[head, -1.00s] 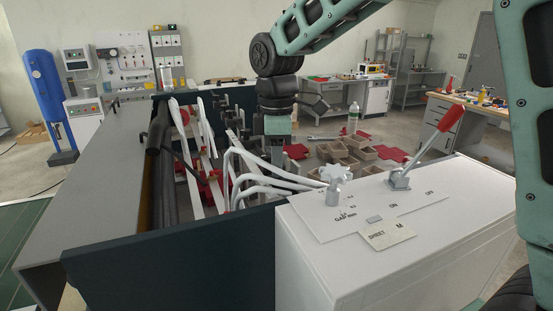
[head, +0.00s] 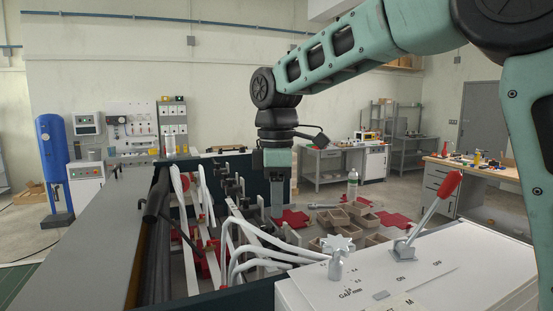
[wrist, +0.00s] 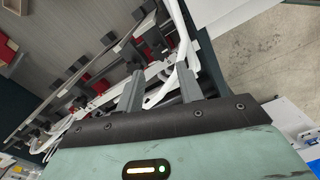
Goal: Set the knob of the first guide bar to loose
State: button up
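My gripper (head: 277,208) points down over the far right part of the box former's open frame. In the wrist view my gripper (wrist: 160,84) has its two grey fingers apart, with nothing held between them. White curved bars (wrist: 183,60) pass just beyond and beside the fingers. Dark knob-like clamps sit along the bars, one of them (wrist: 130,50) close to the left finger. Similar dark clamps (head: 229,187) show in the head view, left of my gripper. I cannot tell which is the first guide bar's knob, nor its setting.
A white control box (head: 450,270) with a red-handled lever (head: 436,205) and a star knob (head: 338,257) stands at the front right. Cardboard trays (head: 365,220) and a bottle (head: 352,186) stand beyond the frame.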

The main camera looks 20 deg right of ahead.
notch_tip(320, 180, up, 11)
jog(key=b, duration=0.1)
jog(key=shift+f, duration=0.2)
dwell(0.5)
